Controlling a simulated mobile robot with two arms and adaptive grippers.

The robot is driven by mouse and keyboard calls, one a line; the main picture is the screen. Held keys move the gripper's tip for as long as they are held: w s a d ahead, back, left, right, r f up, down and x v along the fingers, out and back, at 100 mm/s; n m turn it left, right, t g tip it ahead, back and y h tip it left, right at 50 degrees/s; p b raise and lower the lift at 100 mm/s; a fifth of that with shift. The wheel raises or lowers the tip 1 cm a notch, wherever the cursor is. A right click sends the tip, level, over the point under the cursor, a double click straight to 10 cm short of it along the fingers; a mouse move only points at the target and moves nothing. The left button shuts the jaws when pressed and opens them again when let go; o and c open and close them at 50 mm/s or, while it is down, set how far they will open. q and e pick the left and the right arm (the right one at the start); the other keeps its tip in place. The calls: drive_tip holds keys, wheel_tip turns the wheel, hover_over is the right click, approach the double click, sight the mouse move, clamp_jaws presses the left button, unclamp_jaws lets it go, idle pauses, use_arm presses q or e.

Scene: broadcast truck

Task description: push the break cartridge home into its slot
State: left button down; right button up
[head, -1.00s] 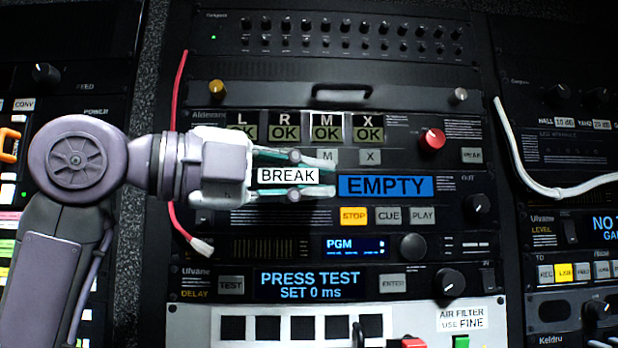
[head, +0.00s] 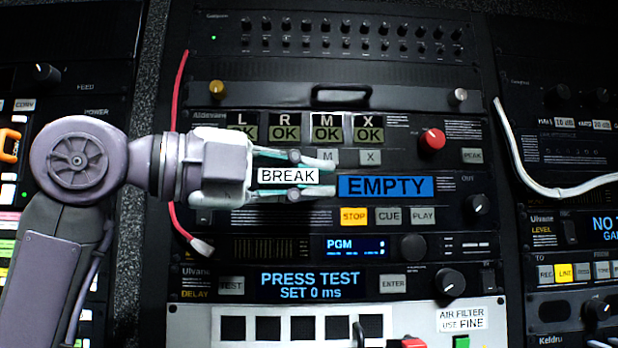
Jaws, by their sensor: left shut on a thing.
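The break cartridge (head: 287,176), with a white label reading BREAK, is between the fingers of my left gripper (head: 328,177). The gripper reaches in from the left and is shut on it, in front of the rack. The cartridge unit (head: 452,188) has a blue display reading EMPTY (head: 385,187) just right of the fingertips. The slot itself is hidden behind my gripper and the cartridge, so I cannot tell how far in the cartridge sits. My right gripper is not in view.
STOP (head: 353,216), CUE and PLAY buttons lie just below the EMPTY display. A red knob (head: 432,139) stands out at upper right. A red cable (head: 176,120) hangs behind my left arm, and a white cable (head: 515,140) loops at right.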

use_arm(q)
drive_tip(key=shift+w, duration=2)
drive_tip(key=c, duration=1.1)
unclamp_jaws()
drive_tip(key=shift+a, duration=0.1)
drive_tip(key=v, duration=1.1)
drive_tip(key=shift+s+a, duration=0.1)
drive_tip(key=shift+a, duration=0.3)
